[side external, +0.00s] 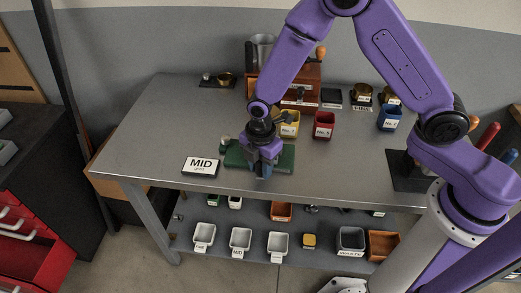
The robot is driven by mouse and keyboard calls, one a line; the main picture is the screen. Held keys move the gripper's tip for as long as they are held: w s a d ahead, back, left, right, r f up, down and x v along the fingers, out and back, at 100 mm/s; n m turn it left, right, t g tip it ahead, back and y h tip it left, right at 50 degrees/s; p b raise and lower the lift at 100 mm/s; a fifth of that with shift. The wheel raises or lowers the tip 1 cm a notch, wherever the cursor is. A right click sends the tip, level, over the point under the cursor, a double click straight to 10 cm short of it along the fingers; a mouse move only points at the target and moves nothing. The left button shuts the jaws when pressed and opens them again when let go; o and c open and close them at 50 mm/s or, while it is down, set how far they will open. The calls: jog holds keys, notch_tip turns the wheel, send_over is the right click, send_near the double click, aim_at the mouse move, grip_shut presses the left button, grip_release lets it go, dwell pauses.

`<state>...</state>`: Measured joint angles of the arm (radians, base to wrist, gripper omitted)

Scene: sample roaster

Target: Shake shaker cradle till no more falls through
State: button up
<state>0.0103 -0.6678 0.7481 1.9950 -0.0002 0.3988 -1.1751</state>
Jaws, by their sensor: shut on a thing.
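My gripper (262,172) points down at the front of the table, over the right half of a green base (284,162). The green base looks like part of the shaker cradle and lies flat near the table's front edge. My gripper is shut on a part of the cradle, mostly hidden behind the fingers and wrist. Whether anything falls through cannot be seen.
Yellow (290,129), red (324,125) and blue (389,118) cups stand behind and to the right. A wooden machine (300,92) stands at the back. Labelled trays (241,239) sit on the lower shelf. The table's left part is clear.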

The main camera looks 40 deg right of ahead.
jog(key=shift+s+d, duration=0.45)
jog(key=shift+s, duration=0.05)
jog(key=shift+w+a, duration=1.9)
jog(key=shift+s+d, duration=1)
jog(key=o, duration=1)
